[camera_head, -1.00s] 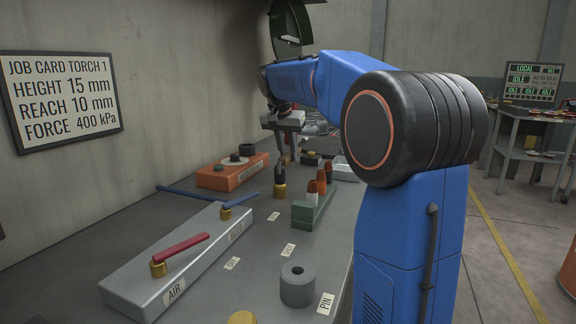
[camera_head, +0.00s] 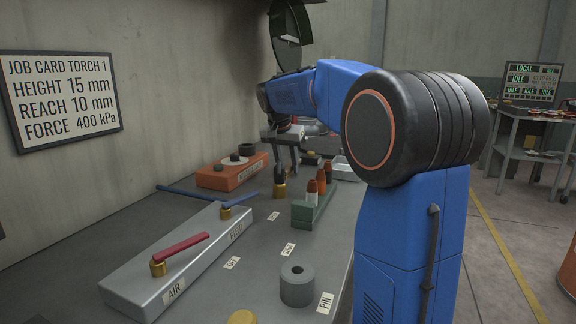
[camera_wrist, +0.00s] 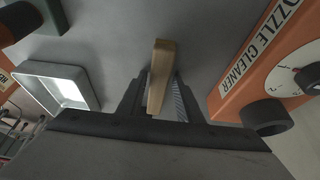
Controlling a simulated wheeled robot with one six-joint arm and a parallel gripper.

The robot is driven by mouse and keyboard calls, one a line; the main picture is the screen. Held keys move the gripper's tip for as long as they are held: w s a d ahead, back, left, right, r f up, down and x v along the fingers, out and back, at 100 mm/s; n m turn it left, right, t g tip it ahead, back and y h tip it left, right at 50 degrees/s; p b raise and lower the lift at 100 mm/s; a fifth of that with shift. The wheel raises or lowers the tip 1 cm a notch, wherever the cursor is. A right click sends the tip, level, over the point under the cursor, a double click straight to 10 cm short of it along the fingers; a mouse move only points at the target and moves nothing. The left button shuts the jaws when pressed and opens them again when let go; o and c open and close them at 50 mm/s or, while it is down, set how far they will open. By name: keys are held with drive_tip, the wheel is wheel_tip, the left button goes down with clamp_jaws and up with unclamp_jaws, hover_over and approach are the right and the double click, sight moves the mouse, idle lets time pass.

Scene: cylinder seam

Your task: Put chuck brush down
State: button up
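The chuck brush shows in the wrist view as a pale wooden handle (camera_wrist: 160,75) between the two finger pads, slightly tilted. My gripper (camera_wrist: 163,85) appears shut on it, with the pads close along both sides. The bristle end is not clear in the wrist view.
The orange nozzle cleaner (camera_head: 232,176) stands left of the gripper, close on the right in the wrist view (camera_wrist: 250,70). A green rack (camera_head: 305,213) with nozzles and a pale tray (camera_head: 344,170) stand right.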

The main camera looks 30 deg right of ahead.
drive_tip(key=shift+s+d+f, duration=0.1)
drive_tip(key=shift+r, duration=0.25)
drive_tip(key=v, duration=1.2)
